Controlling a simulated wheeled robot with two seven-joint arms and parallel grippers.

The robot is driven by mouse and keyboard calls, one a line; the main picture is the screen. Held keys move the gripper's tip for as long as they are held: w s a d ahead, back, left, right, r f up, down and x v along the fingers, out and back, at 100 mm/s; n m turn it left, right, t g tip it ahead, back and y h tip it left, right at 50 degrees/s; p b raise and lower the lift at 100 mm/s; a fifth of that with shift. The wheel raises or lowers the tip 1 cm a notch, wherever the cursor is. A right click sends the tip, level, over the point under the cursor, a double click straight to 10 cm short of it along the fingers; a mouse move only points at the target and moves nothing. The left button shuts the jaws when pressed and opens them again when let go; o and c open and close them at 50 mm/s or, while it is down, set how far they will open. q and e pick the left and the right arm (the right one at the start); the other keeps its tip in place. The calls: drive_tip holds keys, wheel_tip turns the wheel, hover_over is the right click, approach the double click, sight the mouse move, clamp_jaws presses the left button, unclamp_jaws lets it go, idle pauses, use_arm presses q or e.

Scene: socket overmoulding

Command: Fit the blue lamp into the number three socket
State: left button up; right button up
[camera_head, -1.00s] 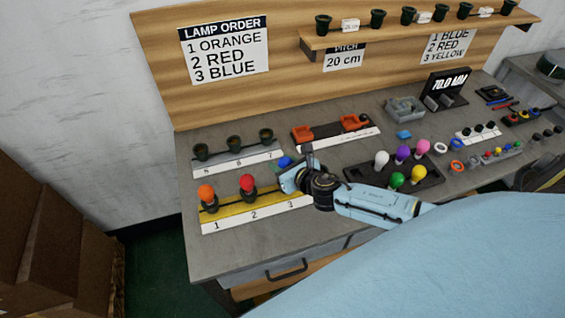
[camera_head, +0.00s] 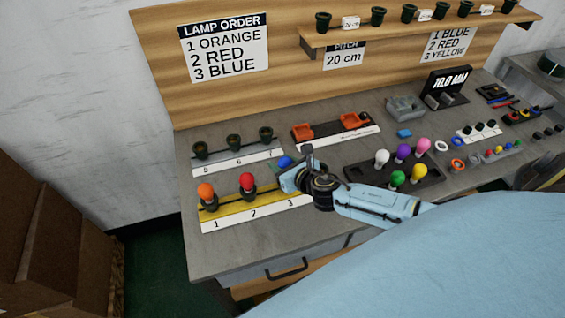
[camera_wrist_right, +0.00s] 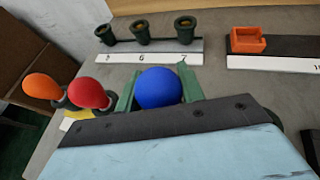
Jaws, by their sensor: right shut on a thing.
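The blue lamp (camera_head: 285,162) is held in my right gripper (camera_head: 288,174) above the right part of the yellow socket strip (camera_head: 234,214), near the number 3. In the right wrist view the blue lamp (camera_wrist_right: 158,88) sits between the two green fingers (camera_wrist_right: 160,90), which are shut on it. The number three socket is hidden behind my gripper, so I cannot tell whether the lamp touches it. An orange lamp (camera_head: 206,191) stands in socket 1 and a red lamp (camera_head: 247,182) in socket 2. My left gripper is out of view.
Empty sockets on the strip numbered up to 7 (camera_head: 240,160) stand behind. A dark tray (camera_head: 432,178) with several coloured lamps is to the right of my gripper. Orange holders (camera_head: 302,133) are at the back. A sign (camera_head: 225,48) lists orange, red, blue.

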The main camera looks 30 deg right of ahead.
drive_tip(key=shift+f+b, duration=0.75)
drive_tip(key=shift+f, duration=0.15)
drive_tip(key=o, duration=1)
drive_tip(key=shift+r, duration=0.1)
drive_tip(key=shift+o, duration=0.2)
drive_tip(key=a+p+v, duration=0.1)
drive_tip(key=v, duration=1.2)
drive_tip(key=shift+s+d, duration=0.2)
drive_tip(key=shift+d, duration=0.25)
